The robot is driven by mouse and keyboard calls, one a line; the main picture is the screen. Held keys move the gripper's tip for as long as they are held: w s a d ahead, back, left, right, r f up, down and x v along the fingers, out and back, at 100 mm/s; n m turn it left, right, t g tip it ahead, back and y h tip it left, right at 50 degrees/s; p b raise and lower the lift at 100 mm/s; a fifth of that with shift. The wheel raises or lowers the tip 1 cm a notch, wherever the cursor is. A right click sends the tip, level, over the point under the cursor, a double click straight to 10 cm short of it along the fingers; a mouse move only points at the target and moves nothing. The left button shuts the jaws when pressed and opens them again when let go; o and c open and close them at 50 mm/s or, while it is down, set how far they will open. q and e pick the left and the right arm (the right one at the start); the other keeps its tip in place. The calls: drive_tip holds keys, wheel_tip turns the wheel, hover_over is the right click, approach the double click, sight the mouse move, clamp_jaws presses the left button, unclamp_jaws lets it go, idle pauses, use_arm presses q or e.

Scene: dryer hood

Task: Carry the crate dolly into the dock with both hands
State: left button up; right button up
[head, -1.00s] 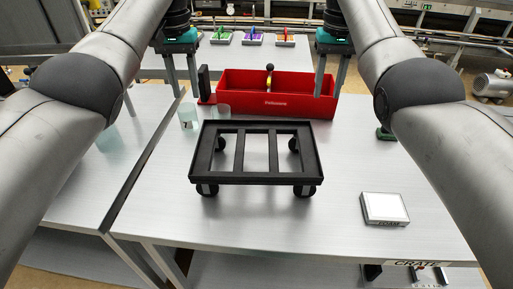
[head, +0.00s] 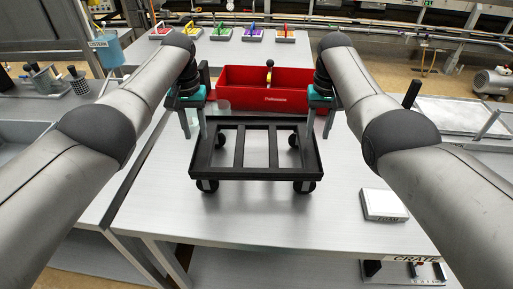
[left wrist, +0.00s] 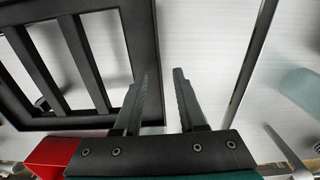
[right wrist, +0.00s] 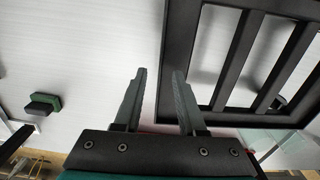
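The crate dolly (head: 255,176), a black slatted frame on casters, stands on the grey table (head: 250,220). My left gripper (head: 194,124) is open and empty at the dolly's left side, fingers pointing down. In the left wrist view (left wrist: 162,74) one finger overlaps the dolly's side rail (left wrist: 143,40) and the other is outside it. My right gripper (head: 319,122) is open and empty at the right side. In the right wrist view (right wrist: 159,72) one finger overlaps the opposite rail (right wrist: 180,40). I cannot tell whether either gripper touches the dolly. I cannot identify the dock.
A white block labelled FOAM (head: 383,204) lies at front right. The table in front of the dolly is clear.

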use_arm(q)
drive_tip(key=shift+f, duration=0.75)
use_arm(e)
drive_tip(key=shift+f, duration=0.75)
use_arm(q)
clamp_jaws()
use_arm(e)
clamp_jaws()
use_arm(q)
drive_tip(key=shift+w+r, duration=0.1)
use_arm(e)
drive_tip(key=shift+r, duration=0.1)
